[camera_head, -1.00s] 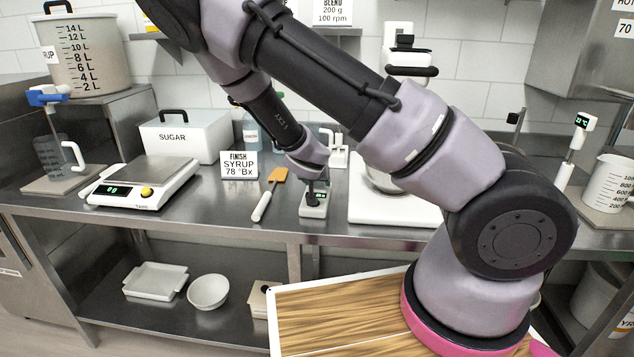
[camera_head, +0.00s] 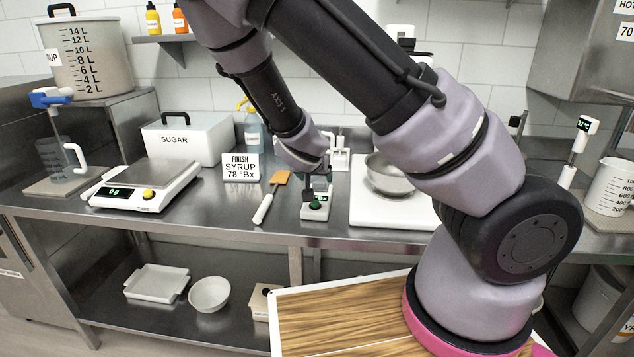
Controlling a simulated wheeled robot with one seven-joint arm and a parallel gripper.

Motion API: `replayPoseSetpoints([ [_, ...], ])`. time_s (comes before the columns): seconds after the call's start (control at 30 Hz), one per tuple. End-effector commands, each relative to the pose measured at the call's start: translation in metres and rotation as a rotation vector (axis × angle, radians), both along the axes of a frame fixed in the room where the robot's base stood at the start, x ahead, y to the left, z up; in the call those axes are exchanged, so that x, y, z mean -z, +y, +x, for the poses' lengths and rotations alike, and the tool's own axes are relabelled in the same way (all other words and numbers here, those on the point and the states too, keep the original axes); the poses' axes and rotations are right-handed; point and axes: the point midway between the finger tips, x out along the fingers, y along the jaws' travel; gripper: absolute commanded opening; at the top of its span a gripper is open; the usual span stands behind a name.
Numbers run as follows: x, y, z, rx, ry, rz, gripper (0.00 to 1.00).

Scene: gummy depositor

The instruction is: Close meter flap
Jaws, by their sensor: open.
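The meter (camera_head: 316,213) is a small white device with a lit display, standing near the front edge of the steel counter. A dark and green round area shows on its top. My gripper (camera_head: 311,193) points down right over the meter, at its rear part. The gripper is open, with dark fingers close to the top of the meter. I cannot tell whether they touch it. The gripper and wrist hide part of the meter, and the flap's exact position is too small to make out.
An orange spatula (camera_head: 271,196) lies just left of the meter, in front of the syrup sign (camera_head: 241,168). A white board (camera_head: 390,215) with a metal bowl (camera_head: 388,176) is close on the right. A scale (camera_head: 146,184) and a sugar box (camera_head: 187,139) stand further left.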

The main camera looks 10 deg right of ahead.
Motion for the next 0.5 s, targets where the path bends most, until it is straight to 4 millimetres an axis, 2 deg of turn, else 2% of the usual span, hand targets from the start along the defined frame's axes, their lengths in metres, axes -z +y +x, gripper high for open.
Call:
replayPoseSetpoints([
  [0.2,-0.012,0.005,-0.013,0.000,0.000,0.001,0.80],
  [0.5,-0.014,0.005,-0.015,0.001,0.001,0.000,0.80],
])
